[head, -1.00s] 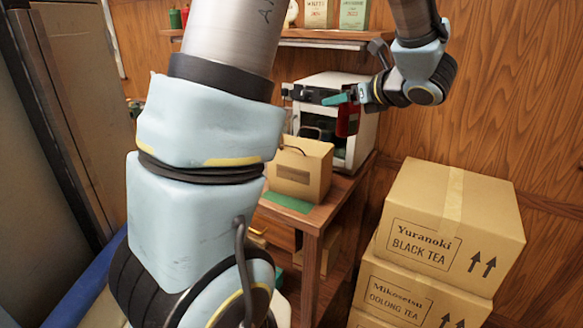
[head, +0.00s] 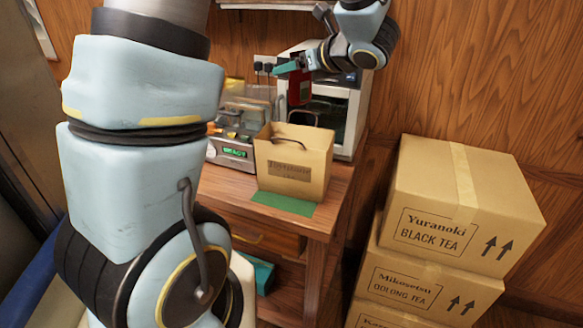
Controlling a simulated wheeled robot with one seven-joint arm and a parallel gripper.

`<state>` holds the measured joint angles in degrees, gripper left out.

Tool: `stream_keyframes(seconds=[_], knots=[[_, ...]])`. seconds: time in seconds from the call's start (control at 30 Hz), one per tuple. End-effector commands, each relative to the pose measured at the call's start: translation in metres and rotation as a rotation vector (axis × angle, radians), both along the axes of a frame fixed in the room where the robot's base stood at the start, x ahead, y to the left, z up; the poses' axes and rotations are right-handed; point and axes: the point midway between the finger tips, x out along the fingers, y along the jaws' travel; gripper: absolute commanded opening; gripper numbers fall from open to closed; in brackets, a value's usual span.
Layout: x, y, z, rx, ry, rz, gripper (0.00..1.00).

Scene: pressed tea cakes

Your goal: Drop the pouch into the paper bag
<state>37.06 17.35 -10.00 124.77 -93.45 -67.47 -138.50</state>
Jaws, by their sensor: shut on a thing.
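The paper bag (head: 291,178) is tan with a dark handle and a printed label. It stands upright on the wooden table, with its top open. My gripper (head: 289,69), with teal fingers, is above the bag's top in the picture. It is shut on a red pouch (head: 300,93), which hangs down from the fingers. The pouch's lower end is above the bag's rim in the picture and apart from it. I cannot tell from this one view whether it is straight over the opening or behind it.
A white oven-like appliance (head: 357,116) stands behind the bag. A machine with a green display (head: 235,153) is to its left. A green mat (head: 284,204) lies in front of the bag. Stacked tea cartons (head: 458,205) stand on the right. Wall sockets (head: 263,66) are behind.

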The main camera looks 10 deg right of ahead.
Motion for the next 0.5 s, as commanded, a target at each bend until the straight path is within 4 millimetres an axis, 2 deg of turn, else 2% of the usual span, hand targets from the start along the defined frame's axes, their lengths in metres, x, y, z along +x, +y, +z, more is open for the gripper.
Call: stream_keyframes(seconds=[0.03,0.2,0.5], knots=[[0.0,0.0,-0.01,0.001,0.002,0.0,0.12],[0.0,0.0,-0.027,0.002,0.001,0.0,0.12],[0.0,0.0,-0.038,0.0,0.0,0.0,0.12]])
